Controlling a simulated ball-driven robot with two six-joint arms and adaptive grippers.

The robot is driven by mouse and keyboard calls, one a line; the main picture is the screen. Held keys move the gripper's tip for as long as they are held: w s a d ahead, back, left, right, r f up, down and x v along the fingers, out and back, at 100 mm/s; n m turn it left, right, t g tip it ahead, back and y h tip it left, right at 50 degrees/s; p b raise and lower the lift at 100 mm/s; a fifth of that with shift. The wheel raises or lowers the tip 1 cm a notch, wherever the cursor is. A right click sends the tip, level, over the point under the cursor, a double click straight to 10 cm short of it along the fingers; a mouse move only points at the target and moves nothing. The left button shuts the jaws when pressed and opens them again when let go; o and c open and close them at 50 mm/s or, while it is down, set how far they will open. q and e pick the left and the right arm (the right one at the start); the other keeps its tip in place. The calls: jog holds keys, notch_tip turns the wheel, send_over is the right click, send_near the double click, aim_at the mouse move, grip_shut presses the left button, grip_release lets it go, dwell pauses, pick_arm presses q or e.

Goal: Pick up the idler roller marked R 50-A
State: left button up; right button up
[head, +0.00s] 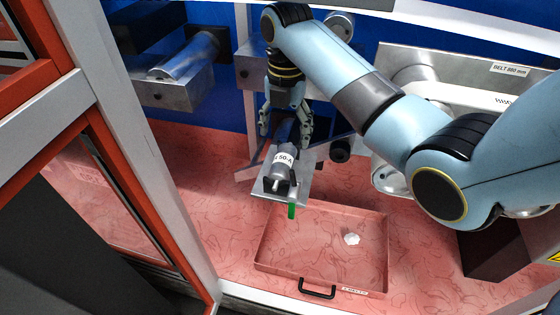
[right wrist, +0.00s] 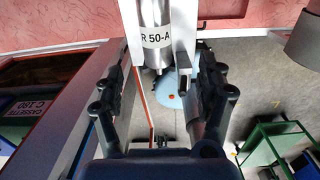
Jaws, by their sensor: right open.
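The idler roller (head: 282,167) is a grey metal cylinder with a white label; "50-A" is readable in the head view. It lies in a light metal cradle (head: 296,190) with a green tab at its front end. In the right wrist view the roller (right wrist: 155,22) shows its full mark "R 50-A", at the top middle. My right gripper (head: 285,135) is open, above the far end of the roller, with a finger to each side. In the right wrist view my open right gripper (right wrist: 160,78) has nothing clamped between its fingers. My left gripper is not in view.
A shallow red tray (head: 378,262) with a black handle stands below the cradle; a crumpled white piece (head: 351,239) lies in it. Another roller (head: 185,58) sits on a metal block at upper left. A red-and-grey frame (head: 150,185) bounds the left side. Red floor is clear around the tray.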

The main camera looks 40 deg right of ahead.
aim_at(283, 157)
jog(key=shift+w+f, duration=0.1)
jog(key=shift+f, duration=0.1)
jog(key=shift+n, duration=0.3)
notch_tip(283, 157, down, 5)
jog(key=shift+r+b, duration=0.15)
jog(key=shift+b, duration=0.3)
jog(key=f, duration=0.3)
jog(key=w+f+b, duration=0.1)
jog(key=f, duration=0.1)
jog(key=shift+d+f, duration=0.2)
grip_shut()
